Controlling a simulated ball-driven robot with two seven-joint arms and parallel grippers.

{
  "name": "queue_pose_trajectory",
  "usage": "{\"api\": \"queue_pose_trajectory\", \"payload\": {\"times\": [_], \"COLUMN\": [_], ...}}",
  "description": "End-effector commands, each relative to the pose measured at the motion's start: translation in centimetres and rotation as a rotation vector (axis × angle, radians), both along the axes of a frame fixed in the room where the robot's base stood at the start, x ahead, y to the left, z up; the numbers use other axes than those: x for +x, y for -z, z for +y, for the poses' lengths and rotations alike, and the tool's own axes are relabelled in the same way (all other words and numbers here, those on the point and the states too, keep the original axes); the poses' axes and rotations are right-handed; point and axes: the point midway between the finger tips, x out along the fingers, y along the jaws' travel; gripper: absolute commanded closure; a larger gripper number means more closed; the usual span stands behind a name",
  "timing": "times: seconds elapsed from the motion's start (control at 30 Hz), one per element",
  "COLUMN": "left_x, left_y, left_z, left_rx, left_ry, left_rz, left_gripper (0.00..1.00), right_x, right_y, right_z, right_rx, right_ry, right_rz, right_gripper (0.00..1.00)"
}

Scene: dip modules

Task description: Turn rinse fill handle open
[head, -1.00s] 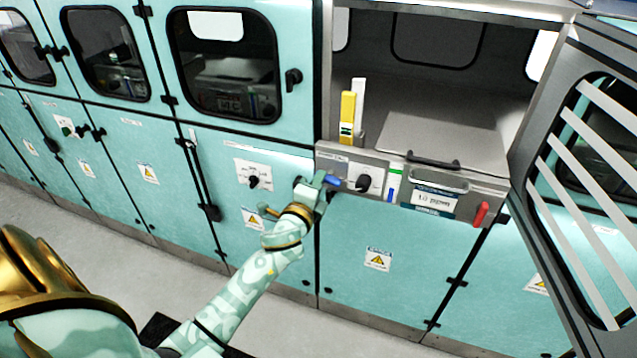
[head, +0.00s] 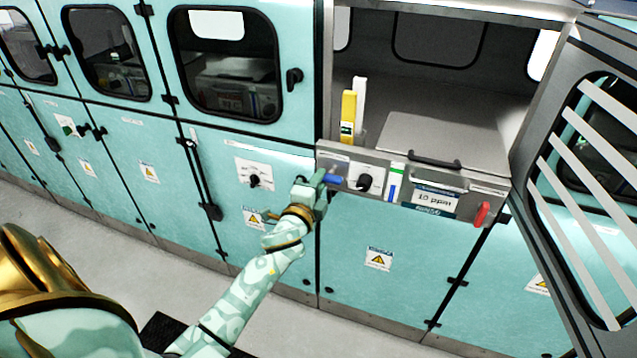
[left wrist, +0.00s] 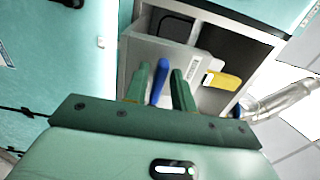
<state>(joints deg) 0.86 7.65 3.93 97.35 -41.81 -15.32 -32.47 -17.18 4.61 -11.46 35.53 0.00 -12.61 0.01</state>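The blue handle (head: 333,179) sticks out at the left end of the grey front panel (head: 480,189) of the open module. I take it to be the rinse fill handle; its label is too small to read. My left gripper (head: 321,180) is at this handle, just left of the black knob. In the left wrist view, the blue handle (left wrist: 159,82) lies between the two green fingers of my left gripper (left wrist: 161,76). The fingers stand apart, one on each side, with narrow gaps seeming to show. My right gripper is not in view.
A black knob (head: 364,182) and a red handle (head: 482,213) are on the same panel, with a "10 ppm" label (head: 434,199) between. A yellow holder (head: 348,116) stands inside the module. The open slatted door (head: 545,190) blocks the right side.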

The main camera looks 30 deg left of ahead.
Motion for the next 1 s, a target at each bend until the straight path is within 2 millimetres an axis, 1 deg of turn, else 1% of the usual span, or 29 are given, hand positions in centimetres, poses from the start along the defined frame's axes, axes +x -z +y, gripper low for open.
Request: {"api": "queue_pose_trajectory", "payload": {"times": [0.3, 0.37, 0.47, 0.57, 0.8, 0.9, 1.0], "left_x": [-0.1, -0.4, -1.6, -3.8, -10.3, -12.5, -14.2], "left_y": [-0.1, -0.1, 0.0, 0.1, 0.2, 0.2, 0.2], "left_z": [0.0, -0.1, -0.4, -0.9, -2.4, -3.0, -3.4], "left_rx": [0.002, 0.002, 0.002, 0.001, -0.001, 0.001, 0.0], "left_ry": [0.0, 0.0, 0.001, 0.0, -0.001, -0.002, -0.001], "left_rz": [-0.001, -0.001, -0.001, 0.001, 0.003, 0.002, 0.002], "left_gripper": [0.65, 0.65, 0.65, 0.65, 0.65, 0.65, 0.65], "right_x": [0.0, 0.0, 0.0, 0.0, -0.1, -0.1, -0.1], "right_y": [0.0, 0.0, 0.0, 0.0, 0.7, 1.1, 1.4], "right_z": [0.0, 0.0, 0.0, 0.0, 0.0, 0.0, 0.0], "right_rx": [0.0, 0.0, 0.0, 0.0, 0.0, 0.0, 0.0], "right_ry": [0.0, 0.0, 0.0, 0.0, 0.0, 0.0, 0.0], "right_rz": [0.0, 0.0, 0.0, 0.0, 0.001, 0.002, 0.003], "right_gripper": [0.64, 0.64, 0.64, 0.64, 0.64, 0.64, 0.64]}}
